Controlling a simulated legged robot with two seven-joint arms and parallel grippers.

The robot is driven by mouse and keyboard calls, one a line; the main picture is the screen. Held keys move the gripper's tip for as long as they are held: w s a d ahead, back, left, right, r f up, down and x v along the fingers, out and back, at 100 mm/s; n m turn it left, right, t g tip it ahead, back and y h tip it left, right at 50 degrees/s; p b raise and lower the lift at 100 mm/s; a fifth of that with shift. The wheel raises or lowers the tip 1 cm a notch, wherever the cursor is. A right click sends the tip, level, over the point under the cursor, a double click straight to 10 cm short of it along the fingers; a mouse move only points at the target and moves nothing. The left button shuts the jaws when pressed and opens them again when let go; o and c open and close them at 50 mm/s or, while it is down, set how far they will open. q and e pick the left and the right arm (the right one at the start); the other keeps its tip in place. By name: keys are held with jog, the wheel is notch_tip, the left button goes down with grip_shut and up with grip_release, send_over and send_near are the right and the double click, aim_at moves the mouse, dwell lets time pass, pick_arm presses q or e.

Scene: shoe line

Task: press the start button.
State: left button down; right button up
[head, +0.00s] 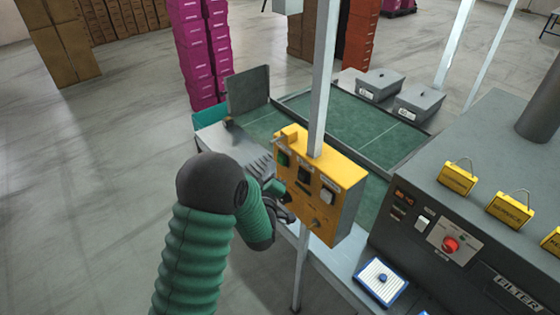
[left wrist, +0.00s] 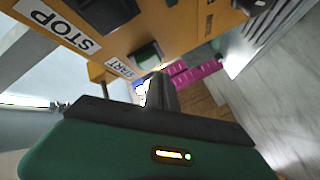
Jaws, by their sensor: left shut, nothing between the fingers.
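The yellow control box (head: 335,180) hangs on a light post in the middle of the head view. Its green start button (head: 283,158) is at the upper left of its face; a dark button (head: 304,174) and a pale one (head: 327,197) sit to its right. In the left wrist view the green start button (left wrist: 147,54) shows beside a START label, with a STOP label nearby. My left gripper (head: 284,196) is shut and empty, close to the box's face. In the left wrist view its fingertips (left wrist: 160,82) appear just below the start button; contact cannot be told.
A grey machine (head: 455,240) with a red button (head: 450,244) stands at the right. Stacked magenta boxes (head: 195,55) stand at the back. The floor at left is clear.

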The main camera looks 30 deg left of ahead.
pick_arm(q)
jog(key=shift+w+d+r, duration=0.1)
jog(key=shift+w+d, duration=0.05)
jog(key=shift+w, duration=0.2)
